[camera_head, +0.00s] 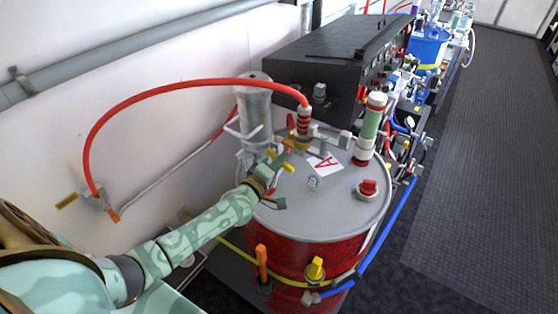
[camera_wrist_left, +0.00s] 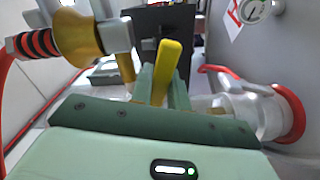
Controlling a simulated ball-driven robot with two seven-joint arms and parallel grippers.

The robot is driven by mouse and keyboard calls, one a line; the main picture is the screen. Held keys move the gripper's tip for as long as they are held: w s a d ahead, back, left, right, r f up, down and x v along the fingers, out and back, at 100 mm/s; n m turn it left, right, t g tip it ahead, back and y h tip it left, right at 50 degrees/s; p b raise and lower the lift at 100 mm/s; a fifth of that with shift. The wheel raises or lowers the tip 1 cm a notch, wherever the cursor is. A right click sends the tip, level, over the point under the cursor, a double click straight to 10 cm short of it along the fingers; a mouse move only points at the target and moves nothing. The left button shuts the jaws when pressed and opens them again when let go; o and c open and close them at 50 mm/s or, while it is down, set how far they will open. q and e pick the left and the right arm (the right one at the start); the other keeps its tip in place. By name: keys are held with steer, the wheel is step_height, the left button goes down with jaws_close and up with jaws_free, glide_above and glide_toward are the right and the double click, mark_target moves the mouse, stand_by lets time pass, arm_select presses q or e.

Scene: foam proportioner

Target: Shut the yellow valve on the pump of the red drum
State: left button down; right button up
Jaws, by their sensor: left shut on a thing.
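The red drum (camera_head: 284,262) stands in the middle of the head view with a grey lid. Its pump (camera_head: 255,105) is a silver upright cylinder at the back left of the lid. My left gripper (camera_head: 278,163) reaches over the lid beside the pump. In the left wrist view the yellow valve handle (camera_wrist_left: 166,66) sits between the green fingers (camera_wrist_left: 162,88), which are shut on it. The handle's tip sticks out past them and its lower part is hidden. In the head view a small part of the yellow handle (camera_head: 288,167) shows by the fingertips.
A red hose (camera_head: 180,86) arches from the wall to the brass fitting beside the pump. A white-and-green tube (camera_head: 374,125) and a red cap (camera_head: 367,188) stand on the lid. A black control box (camera_head: 320,55) is behind. The dark floor (camera_head: 470,190) at right is clear.

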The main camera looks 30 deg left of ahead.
arm_select(q)
steer(key=shift+r+n, duration=0.3)
steer(key=shift+n, duration=0.7)
steer(key=c, duration=1.6)
jaws_free()
steer(key=shift+s+a, duration=0.2)
steer(key=shift+s, duration=2.5)
steer(key=shift+s+a, duration=0.2)
steer(key=shift+s, duration=2.55)
steer(key=shift+s+a, duration=0.2)
steer(key=shift+s, duration=2.5)
steer(key=shift+c, duration=0.4)
